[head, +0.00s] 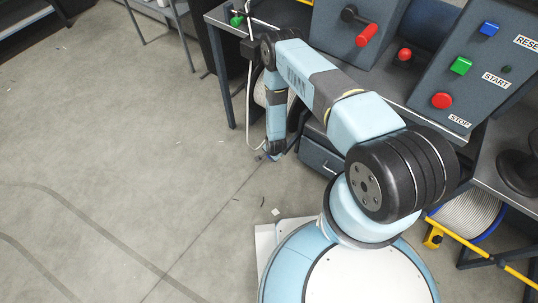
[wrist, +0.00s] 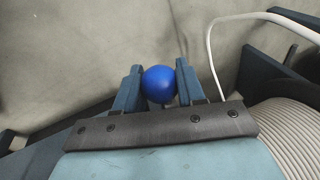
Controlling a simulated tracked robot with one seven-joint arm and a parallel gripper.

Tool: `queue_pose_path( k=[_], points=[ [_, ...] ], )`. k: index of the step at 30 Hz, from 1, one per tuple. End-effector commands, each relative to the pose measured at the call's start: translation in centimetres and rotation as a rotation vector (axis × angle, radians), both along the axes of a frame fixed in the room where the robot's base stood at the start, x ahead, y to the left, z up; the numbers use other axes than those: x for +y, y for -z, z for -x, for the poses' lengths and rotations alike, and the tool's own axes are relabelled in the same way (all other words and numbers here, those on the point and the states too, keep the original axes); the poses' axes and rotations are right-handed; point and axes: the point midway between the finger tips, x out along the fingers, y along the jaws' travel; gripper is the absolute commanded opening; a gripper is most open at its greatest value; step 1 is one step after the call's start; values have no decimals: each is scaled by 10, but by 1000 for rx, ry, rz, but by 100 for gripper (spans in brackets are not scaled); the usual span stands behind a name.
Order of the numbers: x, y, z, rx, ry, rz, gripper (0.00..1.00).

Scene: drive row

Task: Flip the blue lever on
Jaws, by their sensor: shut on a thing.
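The blue lever's round knob (wrist: 158,84) shows in the wrist view between the two fingers of my gripper (wrist: 158,88). The fingers are shut on it, one on each side. The lever's shaft below the knob is mostly hidden. In the head view my arm reaches out and bends down, with my gripper (head: 272,156) low beside the bench. The blue knob cannot be made out clearly there.
A box with a red-handled lever (head: 367,35) and a panel with blue (head: 489,28), green (head: 461,66) and red (head: 442,101) buttons stand on the bench. A white cable (wrist: 212,55) runs close to the right finger. Open floor lies left.

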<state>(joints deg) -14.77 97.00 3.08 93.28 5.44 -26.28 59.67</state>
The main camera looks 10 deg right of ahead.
Motion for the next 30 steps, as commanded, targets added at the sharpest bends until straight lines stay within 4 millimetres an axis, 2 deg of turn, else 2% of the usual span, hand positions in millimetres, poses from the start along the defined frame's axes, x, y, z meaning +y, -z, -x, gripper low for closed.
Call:
queue_pose_path(
  k=[9,10,17,26,30],
  points=[
    [-2,2,3,5,2,2,0],
    [-2,2,3,5,2,2,41],
    [-2,2,2,4,3,1,63],
    [-2,0,1,3,3,1,63],
    [-3,-12,3,2,4,0,63]
  ],
)
